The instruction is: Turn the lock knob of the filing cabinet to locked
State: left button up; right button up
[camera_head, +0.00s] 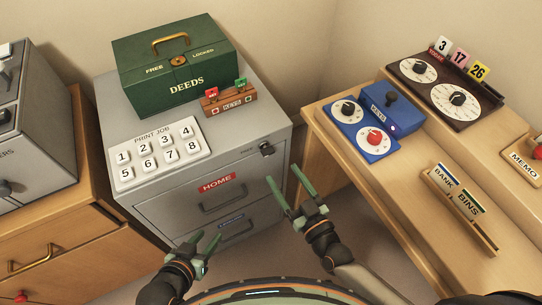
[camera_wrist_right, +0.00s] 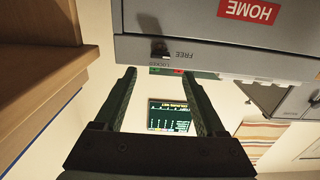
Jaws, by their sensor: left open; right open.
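The grey filing cabinet (camera_head: 155,205) stands at centre left, with a red HOME label on its upper drawer. Its small dark lock knob (camera_head: 266,148) is at the top right of the front. In the right wrist view, which is upside down, the knob (camera_wrist_right: 160,48) shows beside the words FREE and LOCKED. I cannot tell clearly which word it points to. My right gripper (camera_head: 286,180) is open and empty, in front of and just below the knob, apart from it. Its fingers also show in the wrist view (camera_wrist_right: 158,78). My left gripper (camera_head: 206,241) is open and empty, low before the drawers.
A green DEEDS box (camera_head: 180,75), a KEYS rack (camera_head: 229,101) and a print job button panel (camera_head: 160,153) sit on the cabinet. A wooden desk (camera_head: 400,190) with a blue dial box (camera_head: 378,120) is to the right. A gap separates desk and cabinet.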

aim_at(270, 154)
jog(key=b+x, duration=0.1)
jog(key=x, duration=0.6)
jog(key=shift+w+a, duration=0.2)
jog(key=shift+w, duration=0.2)
jog(key=shift+c, duration=0.2)
grip_shut()
